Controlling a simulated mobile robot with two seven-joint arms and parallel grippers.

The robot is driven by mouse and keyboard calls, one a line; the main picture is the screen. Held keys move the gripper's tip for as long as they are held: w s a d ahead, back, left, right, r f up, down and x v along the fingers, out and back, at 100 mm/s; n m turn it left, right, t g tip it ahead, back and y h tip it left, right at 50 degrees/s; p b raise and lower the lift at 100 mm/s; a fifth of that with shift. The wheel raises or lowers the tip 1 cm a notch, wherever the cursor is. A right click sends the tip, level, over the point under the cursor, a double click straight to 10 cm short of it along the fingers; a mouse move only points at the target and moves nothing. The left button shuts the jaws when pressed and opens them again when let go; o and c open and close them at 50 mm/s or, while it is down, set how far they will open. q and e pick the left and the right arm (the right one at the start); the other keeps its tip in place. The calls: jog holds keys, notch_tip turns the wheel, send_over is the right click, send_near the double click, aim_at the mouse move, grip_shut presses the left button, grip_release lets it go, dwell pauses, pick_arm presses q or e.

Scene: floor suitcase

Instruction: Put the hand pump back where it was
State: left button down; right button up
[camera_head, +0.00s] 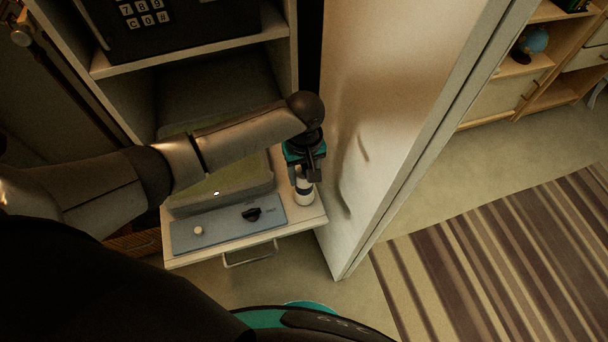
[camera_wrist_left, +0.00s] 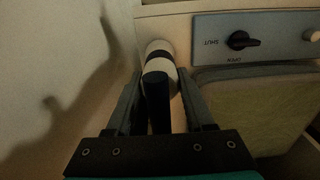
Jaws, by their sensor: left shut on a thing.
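The hand pump (camera_head: 303,192) is a small white cylinder with a dark band and a dark handle. It stands at the front right corner of the pulled-out shelf (camera_head: 318,211), beside a blue-grey panel (camera_head: 185,240) with a black knob. My left gripper (camera_head: 304,176) is above it, pointing down. In the left wrist view, the pump (camera_wrist_left: 158,62) lies between the two fingers of the left gripper (camera_wrist_left: 160,95), which are shut on it. Its lower end appears at or very near the shelf; contact cannot be told. My right gripper is not in view.
An open white door (camera_head: 375,130) stands close to the right of the pump. A grey-green case (camera_head: 235,182) lies behind the panel. A shelf with a black keypad safe (camera_head: 180,25) is above. A striped rug (camera_head: 510,260) covers the floor at right.

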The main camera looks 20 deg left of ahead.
pick_arm(q)
jog(key=shift+f, duration=0.15)
jog(key=shift+f, duration=0.1)
jog(key=shift+c, duration=1.4)
grip_release()
notch_tip(320, 180, up, 12)
jog(key=p, duration=0.3)
jog(key=shift+r, duration=0.2)
